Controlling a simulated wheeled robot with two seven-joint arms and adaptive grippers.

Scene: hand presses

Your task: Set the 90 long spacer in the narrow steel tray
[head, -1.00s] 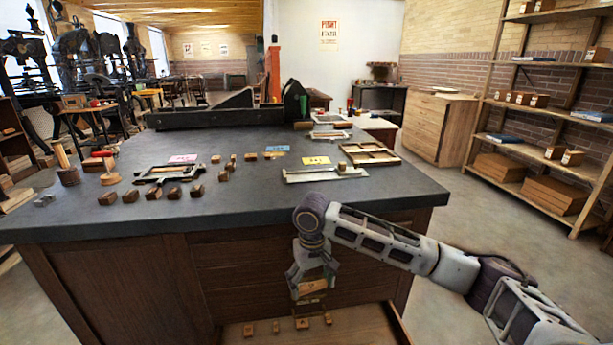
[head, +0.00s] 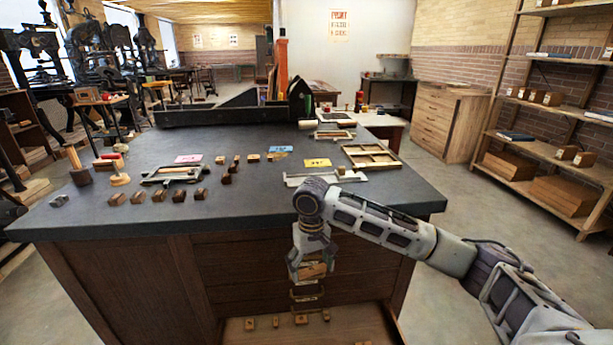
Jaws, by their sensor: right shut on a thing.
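My right gripper (head: 307,279) is above the open drawer at the front of the bench, pointing down. It is shut on a wooden block (head: 314,271), which looks like a long spacer; its marking is too small to read. The block is held clear of the drawer floor and below the level of the bench top. A narrow steel tray (head: 300,181) lies on the bench top near the front right, beside a yellow card (head: 318,163). A small wooden piece (head: 341,171) is at the tray. My left gripper is not in view.
The open drawer (head: 355,325) holds several small wooden blocks. On the bench (head: 250,205) are a steel frame (head: 172,175), several loose wooden blocks, pink and blue cards, and a wooden compartment tray (head: 371,157). The bench's front edge lies between the gripper and the steel tray.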

